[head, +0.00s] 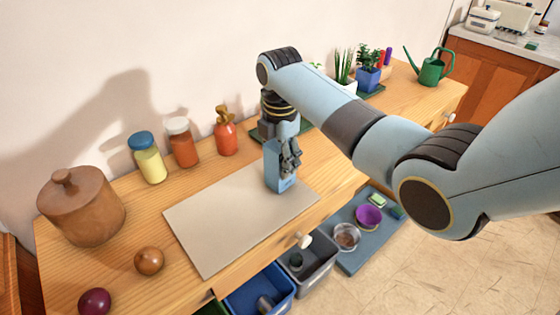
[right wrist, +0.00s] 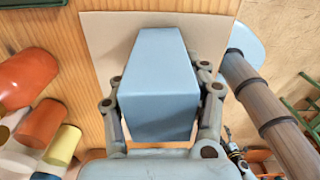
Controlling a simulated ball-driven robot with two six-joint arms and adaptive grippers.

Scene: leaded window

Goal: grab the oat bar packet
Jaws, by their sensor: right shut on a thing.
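The oat bar packet (head: 272,172) is a plain light blue box standing upright over the beige mat (head: 215,225) in the head view; no label shows. My right gripper (head: 289,158) is shut on it, coming down from above. In the right wrist view the packet (right wrist: 157,75) fills the space between the two fingers, one on each side. I cannot tell whether its base touches the mat or is just above it. My left gripper is not in view.
A brown lidded pot (head: 80,208), a yellow jar (head: 149,162), a reddish jar (head: 183,147) and an orange bottle (head: 225,135) stand along the back. A brown ball (head: 149,261) lies left of the mat. Bins (head: 262,292) stand below the front edge. The mat's left part is clear.

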